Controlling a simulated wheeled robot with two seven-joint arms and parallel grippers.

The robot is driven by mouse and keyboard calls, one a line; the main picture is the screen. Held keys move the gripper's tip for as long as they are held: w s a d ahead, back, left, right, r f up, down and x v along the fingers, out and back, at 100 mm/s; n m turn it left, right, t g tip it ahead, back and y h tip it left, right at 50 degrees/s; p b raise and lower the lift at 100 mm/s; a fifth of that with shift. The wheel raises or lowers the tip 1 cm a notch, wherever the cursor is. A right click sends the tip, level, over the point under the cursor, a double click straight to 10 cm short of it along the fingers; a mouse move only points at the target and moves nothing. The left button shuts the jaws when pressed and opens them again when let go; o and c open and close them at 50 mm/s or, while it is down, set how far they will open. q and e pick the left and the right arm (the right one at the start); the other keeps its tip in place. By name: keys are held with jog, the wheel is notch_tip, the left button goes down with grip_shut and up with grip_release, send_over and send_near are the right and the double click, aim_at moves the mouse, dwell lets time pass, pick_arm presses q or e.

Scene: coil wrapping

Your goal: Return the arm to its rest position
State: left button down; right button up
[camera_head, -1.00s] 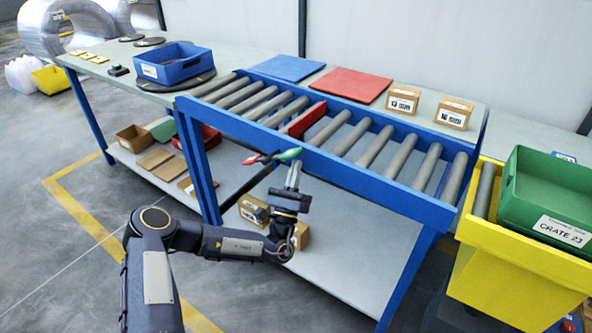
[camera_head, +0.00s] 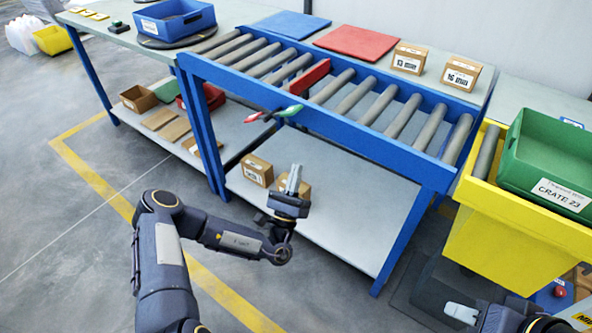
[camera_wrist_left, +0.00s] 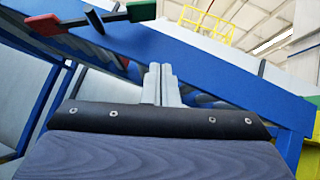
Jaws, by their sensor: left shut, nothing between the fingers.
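My left gripper (camera_head: 293,178) is in front of the blue roller conveyor (camera_head: 330,134), below its front rail. Its grey fingers are shut with nothing between them, and they also show in the left wrist view (camera_wrist_left: 161,84) against the blue rail. My left arm comes in from the bottom left, bent at the elbow. My right gripper (camera_head: 462,312) shows only in part at the bottom right edge; its finger opening cannot be made out. A lever with a green and a red end (camera_head: 288,111) sits on the conveyor's front rail, above and apart from my left gripper.
A blue bin (camera_head: 175,20) stands on the left table. A green crate (camera_head: 545,165) sits on the yellow stand (camera_head: 480,235) at the right. Two small boxes (camera_head: 409,58) lie behind the rollers. Cartons (camera_head: 257,170) stand on the lower shelf.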

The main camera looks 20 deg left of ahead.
pick_arm(q)
jog(key=s+d+r+m+g+h, duration=0.3)
jog(key=r+m+g+h, duration=0.3)
jog(key=m+h, duration=0.45)
jog(key=s+d+r+m+g+h, duration=0.4)
jog(key=m+g+h, duration=0.3)
jog(key=m+h, duration=0.35)
jog(key=s+d+r+m+g+y, duration=0.2)
jog(key=s+m+g+y, duration=0.1)
jog(key=s+m+g, duration=0.45)
jog(key=s+d+r+m+g+y, duration=0.2)
jog(key=s+m+g+y, duration=0.2)
jog(key=s+m+g, duration=0.4)
jog(key=s+a+f+m+t+y, duration=0.1)
jog(key=s+a+t+y, duration=0.4)
jog(key=a, duration=0.3)
jog(key=s+a+f+m+t+y, duration=0.1)
jog(key=s+a+f+t+y, duration=0.2)
jog(key=a+y, duration=0.45)
notch_tip(320, 180, up, 20)
jog(key=s+p, duration=0.1)
jog(key=p, duration=1.8)
jog(key=shift+r, duration=0.25)
